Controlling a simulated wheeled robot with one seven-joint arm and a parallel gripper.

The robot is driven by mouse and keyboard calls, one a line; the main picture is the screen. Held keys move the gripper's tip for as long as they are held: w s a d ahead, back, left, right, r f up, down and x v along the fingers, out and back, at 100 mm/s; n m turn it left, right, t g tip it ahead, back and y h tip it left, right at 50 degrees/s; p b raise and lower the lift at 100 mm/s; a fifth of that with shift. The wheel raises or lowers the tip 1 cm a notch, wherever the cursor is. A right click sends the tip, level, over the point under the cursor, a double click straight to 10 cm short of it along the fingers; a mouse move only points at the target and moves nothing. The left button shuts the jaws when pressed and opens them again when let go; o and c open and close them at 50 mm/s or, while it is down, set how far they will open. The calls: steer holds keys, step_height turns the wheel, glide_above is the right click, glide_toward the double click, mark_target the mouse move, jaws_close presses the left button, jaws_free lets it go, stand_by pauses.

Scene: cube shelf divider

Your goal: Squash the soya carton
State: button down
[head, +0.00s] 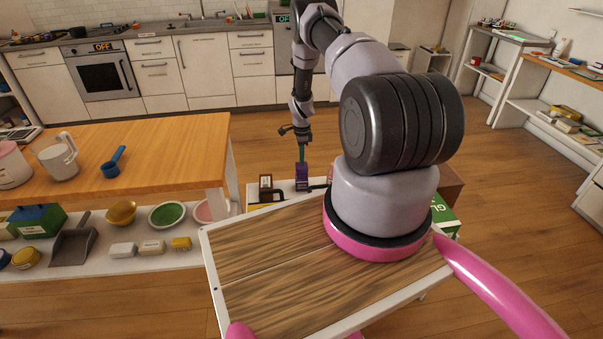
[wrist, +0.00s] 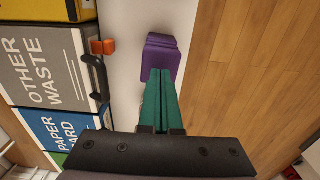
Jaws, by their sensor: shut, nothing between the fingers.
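The purple carton, apparently the soya carton (head: 302,180), stands on a white surface beyond my own tray in the head view. In the wrist view the carton (wrist: 163,52) is just past the fingertips, and its label cannot be read. My gripper (head: 301,161) points down from above at the carton, with its green fingers pressed together and nothing between them. In the wrist view the gripper (wrist: 159,74) has its tips overlapping the near edge of the carton. I cannot tell whether they touch it.
A grey bin marked OTHER WASTE (wrist: 45,75) with a black handle (wrist: 96,77) stands left of the carton, with a blue bin marked PAPER (wrist: 55,128) beside it. A small orange object (wrist: 103,47) is near. A wooden table (head: 150,150) stands to the left. Open floor (wrist: 240,60) lies right.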

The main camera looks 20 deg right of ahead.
mark_target(302, 171)
steer(key=shift+f, duration=3.6)
steer(key=shift+r, duration=5.6)
